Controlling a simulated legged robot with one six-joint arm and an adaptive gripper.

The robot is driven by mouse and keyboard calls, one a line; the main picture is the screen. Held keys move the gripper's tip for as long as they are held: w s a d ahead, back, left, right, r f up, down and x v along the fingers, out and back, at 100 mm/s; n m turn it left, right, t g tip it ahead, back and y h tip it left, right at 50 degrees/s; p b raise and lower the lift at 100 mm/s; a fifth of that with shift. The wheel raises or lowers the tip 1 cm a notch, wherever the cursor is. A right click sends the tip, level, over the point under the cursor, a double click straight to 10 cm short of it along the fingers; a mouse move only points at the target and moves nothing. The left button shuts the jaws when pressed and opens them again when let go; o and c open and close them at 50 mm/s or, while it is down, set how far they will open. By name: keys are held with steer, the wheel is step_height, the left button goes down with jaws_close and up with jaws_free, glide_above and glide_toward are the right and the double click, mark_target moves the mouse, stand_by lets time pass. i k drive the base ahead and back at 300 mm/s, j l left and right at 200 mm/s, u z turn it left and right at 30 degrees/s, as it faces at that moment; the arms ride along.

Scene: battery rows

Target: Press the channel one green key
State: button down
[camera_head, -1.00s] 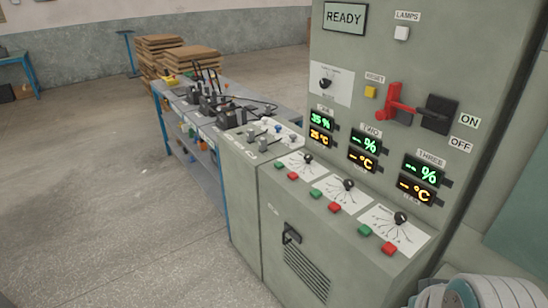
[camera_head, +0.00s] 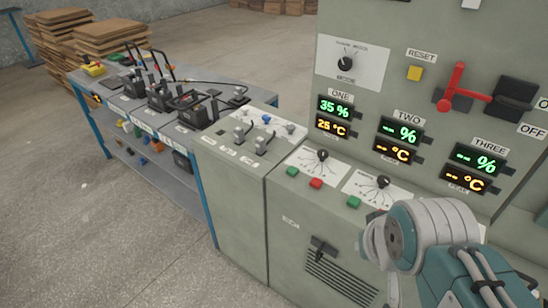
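The channel one green key (camera_head: 292,171) is the leftmost key on the sloped front of the grey cabinet. A red key (camera_head: 316,183) sits just right of it. Above them the channel one display (camera_head: 335,116) reads 35 % and 25 °C. A black knob (camera_head: 323,155) on a white dial plate is just above the keys. The channel two green key (camera_head: 353,202) is further right. My arm shows at the lower right, over the channel three part of the panel. My gripper's fingers do not show in this view.
A red lever (camera_head: 458,88) and a yellow reset button (camera_head: 414,73) are on the upright panel. Small levers (camera_head: 262,145) stand on the cabinet's left top. A bench (camera_head: 110,100) with batteries and cables is at left. The floor in front is clear.

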mark_target(292, 171)
steer(key=i+j, duration=0.15)
steer(key=j, duration=0.15)
steer(key=i+j, duration=0.15)
steer(key=j, duration=0.2)
steer(key=i+j+z, duration=0.1)
steer(key=j, duration=0.2)
steer(key=i+j, duration=0.15)
steer(key=j, duration=0.2)
